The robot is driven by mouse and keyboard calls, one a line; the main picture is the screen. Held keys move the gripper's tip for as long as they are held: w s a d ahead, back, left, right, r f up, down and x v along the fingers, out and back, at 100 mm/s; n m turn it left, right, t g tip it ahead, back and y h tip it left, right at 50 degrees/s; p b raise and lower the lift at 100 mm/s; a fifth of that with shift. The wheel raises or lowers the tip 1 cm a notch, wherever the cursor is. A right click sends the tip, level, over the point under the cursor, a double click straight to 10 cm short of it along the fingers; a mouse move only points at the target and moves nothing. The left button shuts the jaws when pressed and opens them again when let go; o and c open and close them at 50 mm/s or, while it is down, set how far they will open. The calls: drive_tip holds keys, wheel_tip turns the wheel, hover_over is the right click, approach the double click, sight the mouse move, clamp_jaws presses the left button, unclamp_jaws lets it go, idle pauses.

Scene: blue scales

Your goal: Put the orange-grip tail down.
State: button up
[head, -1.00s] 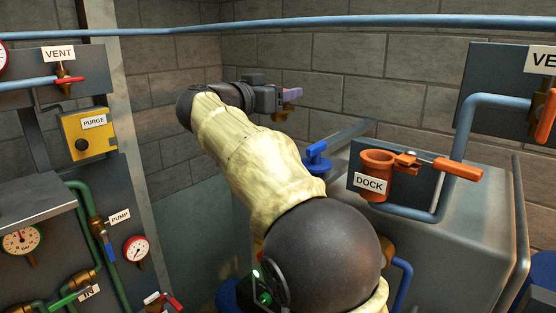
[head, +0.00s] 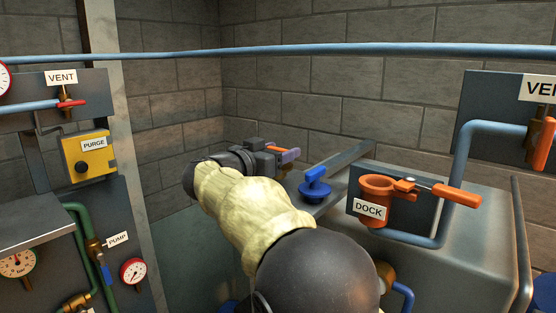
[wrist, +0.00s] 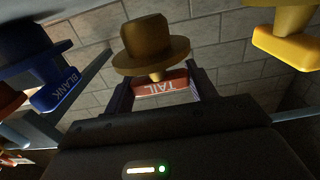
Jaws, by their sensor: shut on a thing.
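My gripper (wrist: 163,90) is shut on the orange grip (wrist: 163,83) marked TAIL, which lies between the two fingers in the wrist view. A brass-coloured flanged plug (wrist: 150,45) is joined to this grip and shows above it in that view. In the head view my gripper (head: 283,154) is near the picture's middle, left of a blue-handled piece (head: 315,185) on the grey bench; a bit of orange shows at its jaws. The wrist view shows a blue piece marked BLANK (wrist: 62,90) to the left. Whether the tail touches anything is hidden.
A yellow piece (wrist: 290,45) is at the upper right of the wrist view. In the head view, an orange DOCK cup (head: 376,205) with an orange handle stands right of the blue piece. A blue pipe (head: 330,48) crosses above. Brick walls stand behind.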

drive_tip(key=shift+f, duration=1.1)
drive_tip(key=shift+f, duration=0.1)
drive_tip(key=o, duration=1.2)
drive_tip(key=shift+a, duration=0.1)
drive_tip(key=shift+b+v, duration=2.25)
drive_tip(key=shift+v, duration=3.7)
